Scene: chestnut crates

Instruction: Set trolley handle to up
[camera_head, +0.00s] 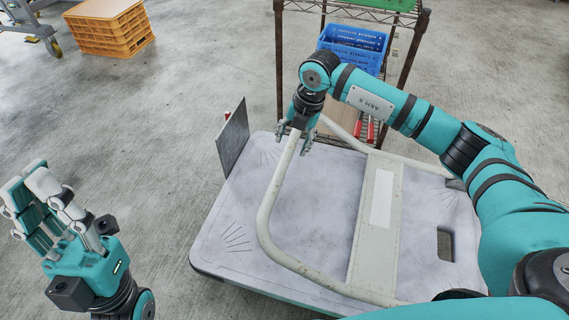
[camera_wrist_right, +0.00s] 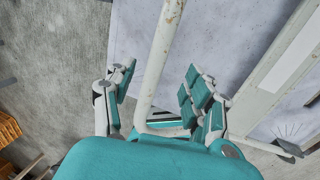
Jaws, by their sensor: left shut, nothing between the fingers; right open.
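The trolley is a grey flatbed platform (camera_head: 225,235) on the floor. Its off-white tube handle (camera_head: 264,215) is a bent loop lying low over the platform, with a wide cross plate (camera_head: 358,255). My right gripper (camera_head: 295,138) is open at the far-left part of the handle. In the right wrist view the handle tube (camera_wrist_right: 160,65) runs between the spread fingers of that gripper (camera_wrist_right: 160,95); I cannot tell whether they touch it. My left gripper (camera_head: 28,192) is shut and empty, left of the trolley and away from it.
A wire rack (camera_head: 279,60) with a blue crate (camera_head: 352,38) stands behind the trolley. A grey panel (camera_head: 232,138) stands upright at the platform's far-left edge. Orange crates (camera_head: 108,32) are stacked at the upper left. The floor left of the trolley is clear.

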